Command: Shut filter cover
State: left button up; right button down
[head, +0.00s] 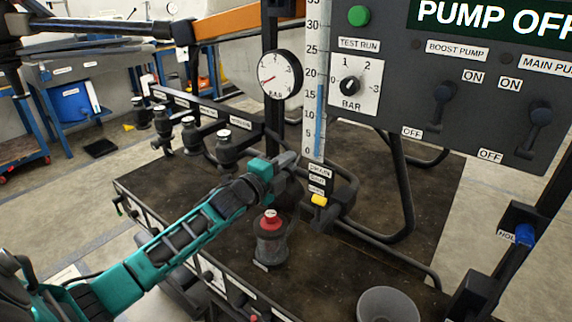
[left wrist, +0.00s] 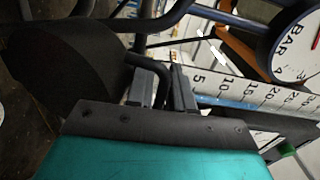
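My left gripper (head: 288,160) reaches in from the left, in front of the dark post and tubing below the white level scale (head: 316,110). In the left wrist view its two grey fingers (left wrist: 162,88) stand apart. A thin dark bent bar (left wrist: 160,60) shows between or just behind them; I cannot tell whether they touch it. A large dark rounded body (left wrist: 75,65) is beside the fingers there. In the head view a dark canister with a red top (head: 271,240) stands upright on the deck below my gripper. No part is clearly marked as the filter cover. My right gripper is not visible.
A round pressure gauge (head: 279,75) and the grey pump panel (head: 470,80) stand above and behind. A grey funnel-like cup (head: 389,304) is at the front. Several valves line the deck's left side.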

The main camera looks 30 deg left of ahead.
pick_arm(q)
jog(key=shift+c, duration=0.2)
grip_shut()
jog(key=shift+s+f, duration=0.1)
